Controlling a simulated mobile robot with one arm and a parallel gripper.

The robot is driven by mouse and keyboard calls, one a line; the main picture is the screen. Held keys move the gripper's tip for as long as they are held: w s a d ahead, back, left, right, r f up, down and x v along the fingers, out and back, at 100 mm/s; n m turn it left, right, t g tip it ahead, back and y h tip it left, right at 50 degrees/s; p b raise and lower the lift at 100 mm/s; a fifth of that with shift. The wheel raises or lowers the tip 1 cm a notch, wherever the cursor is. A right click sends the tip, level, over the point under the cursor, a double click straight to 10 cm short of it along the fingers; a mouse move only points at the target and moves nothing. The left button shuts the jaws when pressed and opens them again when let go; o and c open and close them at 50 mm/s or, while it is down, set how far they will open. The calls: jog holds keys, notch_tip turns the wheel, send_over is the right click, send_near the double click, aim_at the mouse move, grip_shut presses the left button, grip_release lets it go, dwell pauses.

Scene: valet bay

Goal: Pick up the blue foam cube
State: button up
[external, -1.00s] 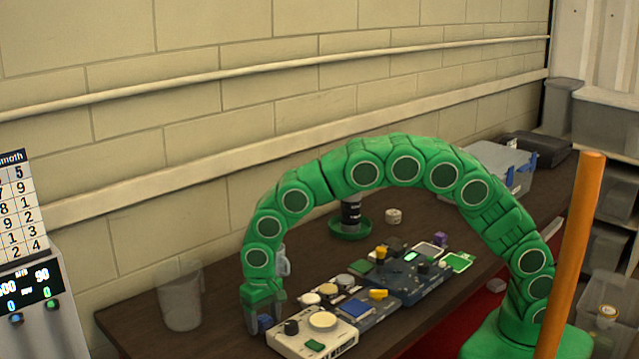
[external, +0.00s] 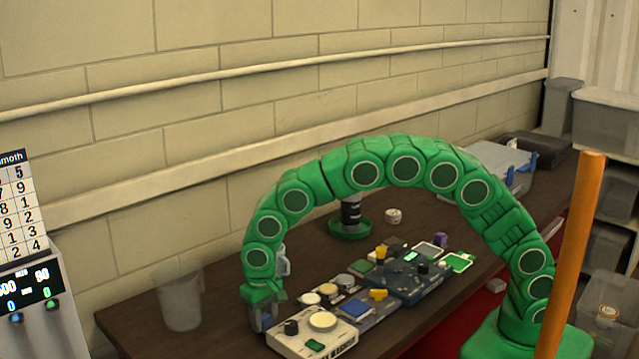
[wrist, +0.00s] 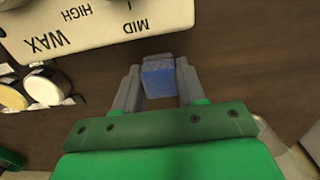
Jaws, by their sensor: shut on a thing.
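The blue foam cube (wrist: 159,80) is between the two grey fingers of my gripper (wrist: 159,88) in the wrist view, with a finger against each side. In the external view my gripper (external: 262,318) points down near the table's front edge, left of the white control box. The cube (external: 267,321) shows there as a small blue patch, partly hidden by the fingers. I cannot tell whether it is clear of the tabletop.
The white control box (external: 300,340) with knobs stands close to the right of my gripper. More panels with knobs and buttons (external: 405,275) run beyond it. A clear cup (external: 180,300) stands to the left on the dark table (external: 135,325). An orange pole (external: 575,250) rises at the right.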

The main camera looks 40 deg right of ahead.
aim_at(266, 317)
notch_tip(266, 317, up, 3)
jog(key=shift+f, duration=0.1)
jog(key=shift+s+d+r, duration=0.2)
jog(key=shift+r, duration=0.15)
jog(key=s+d+r, duration=0.9)
jog(key=shift+s, duration=0.35)
